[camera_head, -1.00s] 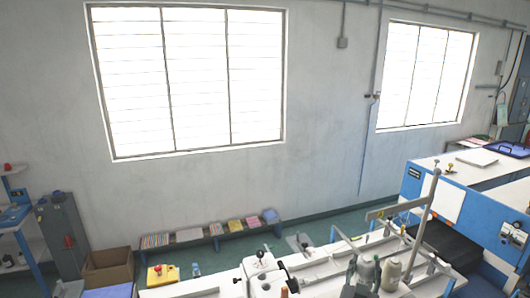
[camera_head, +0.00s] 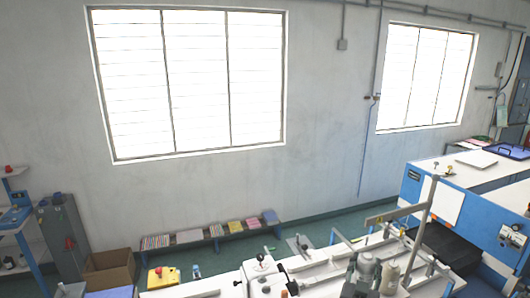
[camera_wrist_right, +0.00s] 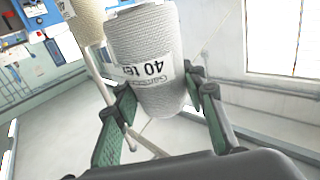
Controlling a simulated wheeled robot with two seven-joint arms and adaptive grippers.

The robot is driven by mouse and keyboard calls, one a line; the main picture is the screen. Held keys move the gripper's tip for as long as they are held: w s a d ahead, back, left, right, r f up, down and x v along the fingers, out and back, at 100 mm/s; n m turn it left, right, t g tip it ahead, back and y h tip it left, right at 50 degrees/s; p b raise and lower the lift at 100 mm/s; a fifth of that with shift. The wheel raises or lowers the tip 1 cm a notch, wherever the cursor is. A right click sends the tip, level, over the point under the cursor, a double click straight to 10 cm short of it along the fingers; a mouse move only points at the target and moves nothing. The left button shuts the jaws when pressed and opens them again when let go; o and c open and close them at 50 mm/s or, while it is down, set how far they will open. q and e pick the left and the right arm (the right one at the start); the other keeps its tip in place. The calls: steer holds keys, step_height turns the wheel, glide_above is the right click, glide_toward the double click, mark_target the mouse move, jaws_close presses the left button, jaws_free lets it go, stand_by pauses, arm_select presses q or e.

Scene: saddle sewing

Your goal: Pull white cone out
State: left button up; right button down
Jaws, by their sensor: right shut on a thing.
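The white cone (camera_wrist_right: 150,55) is a pale grey-white thread cone with a "40 tex" label. In the right wrist view it stands tilted between the two green-and-grey fingers of my right gripper (camera_wrist_right: 163,90), which is shut on it. In the head view the white cone (camera_head: 367,268) shows small at the lower right, with dark parts of my right gripper (camera_head: 357,287) beside it at the picture's bottom edge. Whether its base is clear of its support cannot be seen. My left gripper is not in view.
A cream cone (camera_wrist_right: 90,20) stands close beside the held cone; it also shows in the head view (camera_head: 390,279). A grey metal post (camera_head: 424,220) with a crossbar rises to the right. A blue machine panel (camera_head: 455,210) stands farther right.

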mark_target(368, 255)
steer(key=shift+r, duration=0.35)
steer(key=shift+r+p, duration=1.45)
steer(key=shift+r, duration=0.55)
steer(key=shift+f, duration=0.15)
